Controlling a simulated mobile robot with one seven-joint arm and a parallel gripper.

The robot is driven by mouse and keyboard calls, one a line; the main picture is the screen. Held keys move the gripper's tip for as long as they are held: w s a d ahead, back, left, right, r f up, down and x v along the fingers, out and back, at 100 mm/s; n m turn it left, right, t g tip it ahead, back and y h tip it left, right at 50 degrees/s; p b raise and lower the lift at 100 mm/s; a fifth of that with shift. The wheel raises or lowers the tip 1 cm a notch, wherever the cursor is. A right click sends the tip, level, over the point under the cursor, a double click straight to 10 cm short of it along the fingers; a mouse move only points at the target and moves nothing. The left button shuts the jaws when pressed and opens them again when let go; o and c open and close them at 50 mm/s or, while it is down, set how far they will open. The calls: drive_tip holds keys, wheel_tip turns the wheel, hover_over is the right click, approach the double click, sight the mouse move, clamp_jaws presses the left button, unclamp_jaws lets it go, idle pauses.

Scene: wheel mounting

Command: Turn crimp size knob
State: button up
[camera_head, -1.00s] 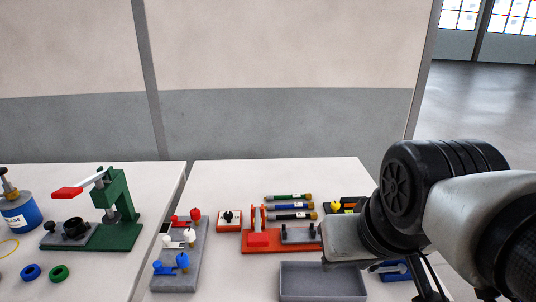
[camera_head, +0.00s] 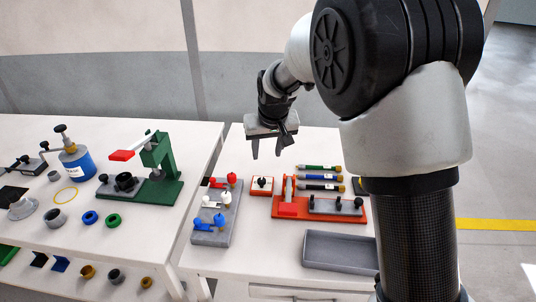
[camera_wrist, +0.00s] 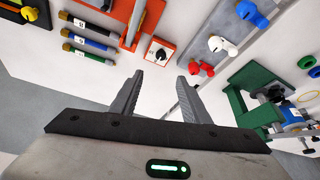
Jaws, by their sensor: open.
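The crimp size knob (camera_head: 262,181) is a small black knob on a white-topped, red-edged square plate on the right table. In the wrist view the black knob (camera_wrist: 156,49) stands on its red and white plate (camera_wrist: 163,60), ahead of the fingertips. My gripper (camera_head: 269,149) is open and empty, above the back part of the table and apart from the knob. In the wrist view its two fingers (camera_wrist: 162,72) point toward the table, with the knob just above and between them in the picture.
An orange-red crimping press (camera_head: 290,207) stands right of the knob. Several hoses (camera_head: 319,177) lie behind it. A grey block with coloured valves (camera_head: 217,212) is on the left. An empty grey tray (camera_head: 340,251) is in front. A green press (camera_head: 160,168) stands on the left table.

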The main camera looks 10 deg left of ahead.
sight(261, 180)
drive_tip(key=b+x, duration=0.1)
drive_tip(key=x, duration=1.7)
drive_tip(key=shift+a, duration=0.2)
drive_tip(key=shift+s, duration=0.1)
drive_tip(key=c, duration=1.1)
